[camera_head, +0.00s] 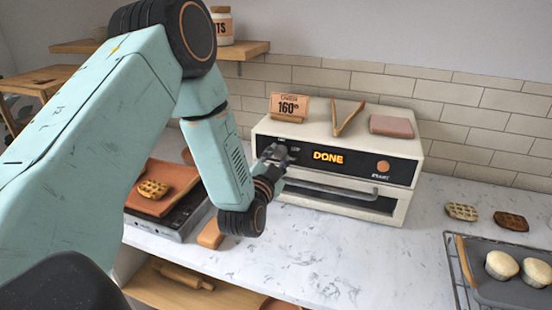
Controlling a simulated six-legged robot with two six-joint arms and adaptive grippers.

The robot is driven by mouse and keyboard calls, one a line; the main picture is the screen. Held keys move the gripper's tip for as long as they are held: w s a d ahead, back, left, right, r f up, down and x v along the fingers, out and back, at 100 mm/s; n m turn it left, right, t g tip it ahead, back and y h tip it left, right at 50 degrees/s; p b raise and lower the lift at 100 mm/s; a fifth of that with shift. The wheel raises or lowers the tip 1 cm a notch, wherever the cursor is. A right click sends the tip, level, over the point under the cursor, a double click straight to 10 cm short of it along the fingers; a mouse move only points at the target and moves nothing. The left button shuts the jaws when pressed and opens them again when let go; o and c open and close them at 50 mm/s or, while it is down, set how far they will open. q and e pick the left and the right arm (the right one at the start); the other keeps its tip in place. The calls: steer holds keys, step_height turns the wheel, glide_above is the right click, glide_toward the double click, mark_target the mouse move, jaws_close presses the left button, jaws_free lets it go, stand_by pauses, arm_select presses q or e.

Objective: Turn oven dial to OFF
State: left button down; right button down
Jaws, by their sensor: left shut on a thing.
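The white oven (408,171) stands on the marble counter against the tiled wall. Its dark front panel shows a lit orange word, DONE (328,157). A round copper knob (383,166) is at the right of the panel. My left gripper (277,153) is at the left part of the panel, shut on what is most likely the oven dial. The fingers hide the dial, so its pointer and setting cannot be read. The oven door below, with its long handle (330,190), has a dark gap under it. My right gripper is not in view.
On the oven top are a sign reading 160° (289,107), wooden tongs (347,118) and a folded pink cloth (391,126). A waffle (153,189) lies on a brown board at left. Cookies (461,211) and a tray with buns (502,265) are at right. The front counter middle is clear.

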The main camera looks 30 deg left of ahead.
arm_select(q)
steer(key=shift+w+r, duration=0.2)
steer(key=shift+r, duration=0.25)
steer(key=c, duration=1.4)
jaws_free()
steer(key=shift+d, duration=0.1)
steer(key=o, duration=0.4)
steer(key=shift+s+d+f, duration=0.1)
steer(key=shift+s+d, duration=0.05)
steer(key=shift+d, duration=0.05)
steer(key=shift+c, duration=0.2)
steer(key=shift+a+f, duration=0.2)
steer(key=shift+a, duration=0.05)
steer(key=v, duration=1.2)
steer(key=shift+r, duration=0.15)
